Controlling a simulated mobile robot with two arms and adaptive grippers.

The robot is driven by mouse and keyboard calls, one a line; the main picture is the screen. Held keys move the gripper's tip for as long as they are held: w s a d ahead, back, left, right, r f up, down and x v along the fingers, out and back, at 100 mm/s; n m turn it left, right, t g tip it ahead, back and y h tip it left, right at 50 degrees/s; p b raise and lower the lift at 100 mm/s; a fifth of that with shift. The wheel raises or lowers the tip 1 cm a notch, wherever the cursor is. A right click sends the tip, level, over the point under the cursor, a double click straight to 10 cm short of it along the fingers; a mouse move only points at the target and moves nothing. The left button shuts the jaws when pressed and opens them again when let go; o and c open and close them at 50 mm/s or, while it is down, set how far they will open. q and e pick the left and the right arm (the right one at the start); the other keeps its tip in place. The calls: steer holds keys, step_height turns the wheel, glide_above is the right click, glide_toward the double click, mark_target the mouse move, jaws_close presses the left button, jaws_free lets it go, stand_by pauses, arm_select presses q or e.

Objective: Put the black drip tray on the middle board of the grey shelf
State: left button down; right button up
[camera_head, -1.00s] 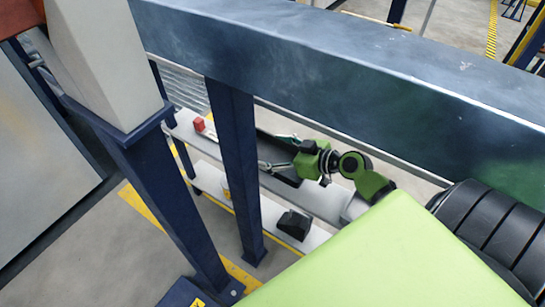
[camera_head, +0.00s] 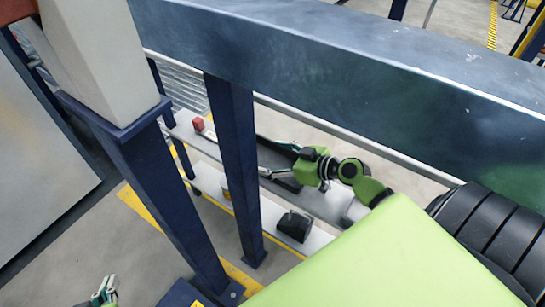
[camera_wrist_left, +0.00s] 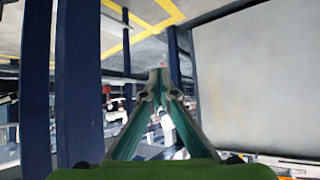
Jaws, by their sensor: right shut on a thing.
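The black drip tray (camera_head: 277,157) shows as a dark, partly hidden shape at the upper visible board of the grey shelf (camera_head: 325,205), in the head view. My right gripper (camera_head: 268,172) is at the tray, shut on it. Whether the tray rests on the board is hard to tell. My left gripper (camera_head: 105,291) is at the bottom left of the head view, far from the shelf. In the left wrist view its fingertips (camera_wrist_left: 160,78) meet with nothing seen between them.
A red block (camera_head: 198,124) stands at the upper board's left end. A black object (camera_head: 294,225) and a small yellowish item (camera_head: 225,188) are on the lower board. A blue post (camera_head: 236,165) and a large blue beam (camera_head: 350,75) cover parts of the shelf.

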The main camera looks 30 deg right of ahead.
steer(key=shift+f, duration=0.2)
steer(key=shift+f+b, duration=0.3)
steer(key=shift+b, duration=0.3)
steer(key=o, duration=1.2)
arm_select(q)
steer(key=w+d+r+t+h, duration=0.1)
steer(key=w+d+r+t, duration=0.1)
steer(key=w+r+t, duration=0.1)
step_height(320, 180, up, 3)
steer(key=shift+w+f, duration=0.15)
steer(key=shift+w, duration=0.55)
steer(key=shift+s+f, duration=0.1)
